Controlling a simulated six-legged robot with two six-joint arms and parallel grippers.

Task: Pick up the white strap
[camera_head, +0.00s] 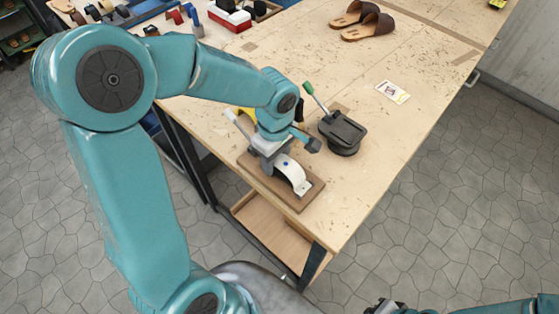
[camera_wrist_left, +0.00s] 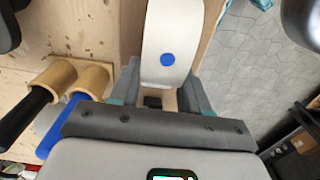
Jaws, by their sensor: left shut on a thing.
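The white strap (camera_head: 296,174) is a curved band with a blue dot. It arches over a brown board (camera_head: 306,197) near the table's front corner; I cannot tell whether its ends touch the board.
A black device with a green-tipped lever (camera_head: 342,134) stands just right of the board on the wooden table (camera_head: 390,140). A small card (camera_head: 393,92) and brown sandals (camera_head: 366,24) lie farther back. In the left wrist view, wooden cylinders (camera_wrist_left: 90,78) holding handles are at left.

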